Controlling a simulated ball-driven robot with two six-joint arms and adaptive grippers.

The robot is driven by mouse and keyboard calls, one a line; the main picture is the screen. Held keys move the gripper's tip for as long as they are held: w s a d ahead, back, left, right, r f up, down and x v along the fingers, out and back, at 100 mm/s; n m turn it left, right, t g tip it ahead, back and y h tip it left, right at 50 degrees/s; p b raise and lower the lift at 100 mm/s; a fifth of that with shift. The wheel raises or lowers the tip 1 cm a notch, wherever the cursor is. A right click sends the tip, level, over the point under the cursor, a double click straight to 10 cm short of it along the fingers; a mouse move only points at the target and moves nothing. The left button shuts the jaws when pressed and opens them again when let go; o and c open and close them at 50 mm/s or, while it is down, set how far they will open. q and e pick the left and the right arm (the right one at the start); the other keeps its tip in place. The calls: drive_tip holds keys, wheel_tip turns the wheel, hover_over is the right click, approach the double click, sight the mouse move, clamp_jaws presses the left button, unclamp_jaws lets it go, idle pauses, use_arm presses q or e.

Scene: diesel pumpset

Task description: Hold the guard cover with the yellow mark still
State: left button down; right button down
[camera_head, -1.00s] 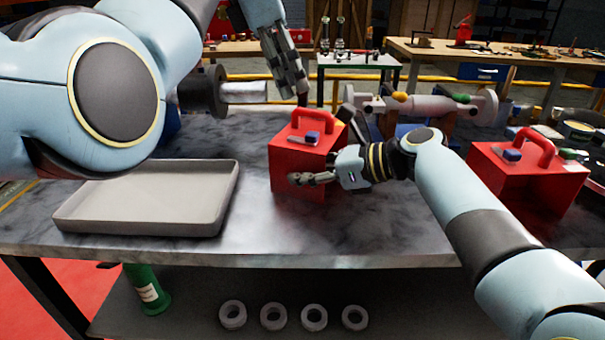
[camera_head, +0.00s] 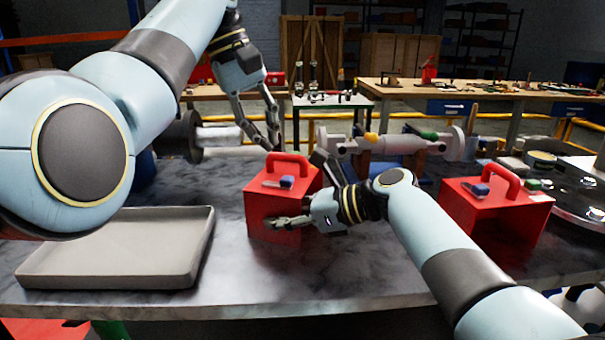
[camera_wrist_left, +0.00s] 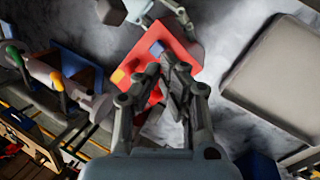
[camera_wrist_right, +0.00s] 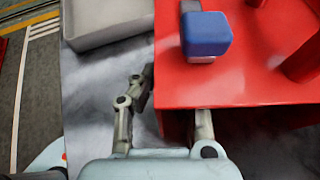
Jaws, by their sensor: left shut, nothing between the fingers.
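The red guard cover (camera_head: 259,207) with a top handle stands on the bench, right of the tray. A yellow mark (camera_wrist_left: 118,76) shows at its top corner in the left wrist view; the head view does not show this mark. A small blue-topped item (camera_head: 286,182) sits on its top. My right gripper (camera_head: 290,222) is at the cover's near side. In the right wrist view its fingers straddle a cover wall (camera_wrist_right: 175,80) and seem closed on it; one fingertip is hidden. My left gripper (camera_head: 272,144) is shut and empty, just above and behind the handle.
A second red cover (camera_head: 470,208) with a handle stands at the right. A grey tray (camera_head: 110,279) lies at the left. A shaft assembly (camera_head: 395,146) runs along the back of the bench. Bare bench lies in front of the covers.

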use_arm(q)
drive_tip(key=d+m, duration=0.1)
drive_tip(key=m, duration=0.7)
drive_tip(key=d+r+m+g, duration=0.1)
drive_tip(key=m, duration=0.8)
drive_tip(key=d+r+m, duration=0.1)
drive_tip(key=m, duration=0.7)
drive_tip(key=shift+w+r+m, duration=0.15)
drive_tip(key=shift+r+m, duration=0.05)
drive_tip(key=shift+m, duration=0.2)
